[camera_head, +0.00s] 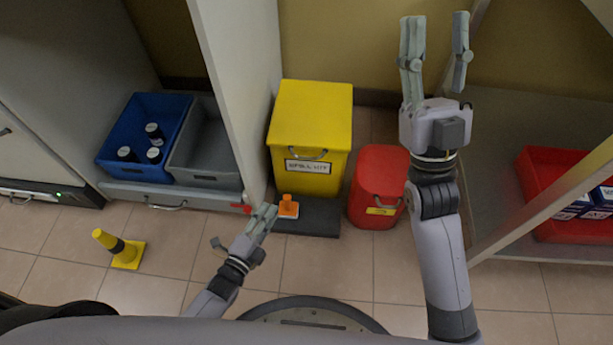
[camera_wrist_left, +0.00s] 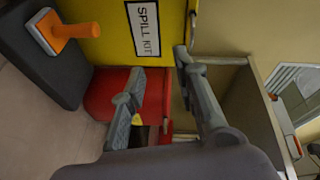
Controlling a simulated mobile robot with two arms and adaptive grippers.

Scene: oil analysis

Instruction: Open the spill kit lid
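The spill kit is a yellow box (camera_head: 308,184) against the wall in the head view, with its yellow lid (camera_head: 312,112) down. A metal handle (camera_head: 307,156) sits on its front near the "SPILL KIT" label. In the left wrist view the yellow front (camera_wrist_left: 100,45) and label (camera_wrist_left: 145,28) appear turned sideways. My left gripper (camera_head: 264,213) is low in front of the kit, apart from it and empty. Its fingers stand apart in the left wrist view (camera_wrist_left: 158,68). My right gripper (camera_head: 437,40) is open and empty, raised to the right of the kit.
A red bin (camera_head: 378,187) stands right of the kit. An orange-handled tool (camera_head: 288,207) lies on the dark base in front. A grey panel (camera_head: 232,80) and blue crate (camera_head: 112,158) are left. A shelf with a red crate (camera_head: 528,190) is right.

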